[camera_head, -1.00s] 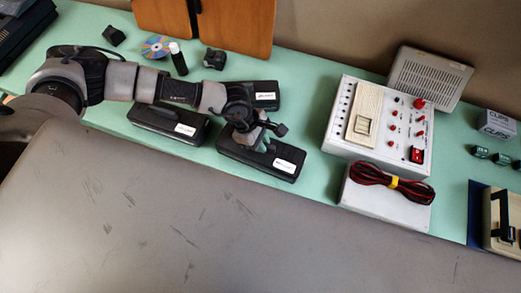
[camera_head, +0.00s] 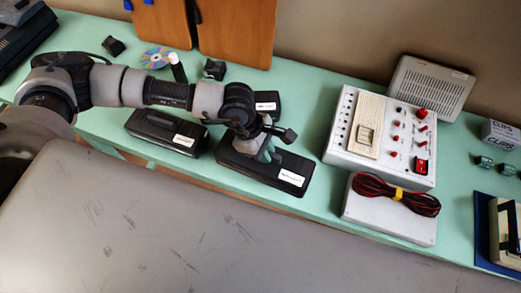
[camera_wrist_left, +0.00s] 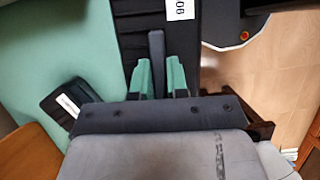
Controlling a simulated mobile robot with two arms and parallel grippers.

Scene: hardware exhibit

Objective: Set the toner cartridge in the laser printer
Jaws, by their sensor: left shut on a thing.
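Three black toner cartridges with white labels are in the head view: one at left (camera_head: 165,130), one behind (camera_head: 264,103), and one at front right (camera_head: 240,164). My left gripper (camera_head: 270,152) is over the front-right cartridge and shut on its raised handle. In the left wrist view the green-padded fingers (camera_wrist_left: 160,78) stand on both sides of this dark handle (camera_wrist_left: 157,48). I cannot tell whether this cartridge touches the bench. A dark machine (camera_head: 22,43) at the far left edge is partly cut off; I cannot tell whether it is the laser printer. My right gripper is out of view.
The green bench (camera_head: 300,110) also holds a white control box (camera_head: 345,140), a white box with a red-black cable (camera_head: 385,216), a disc (camera_head: 156,58) and small black blocks. A wooden panel (camera_head: 238,30) stands behind. A grey surface (camera_head: 200,230) fills the foreground.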

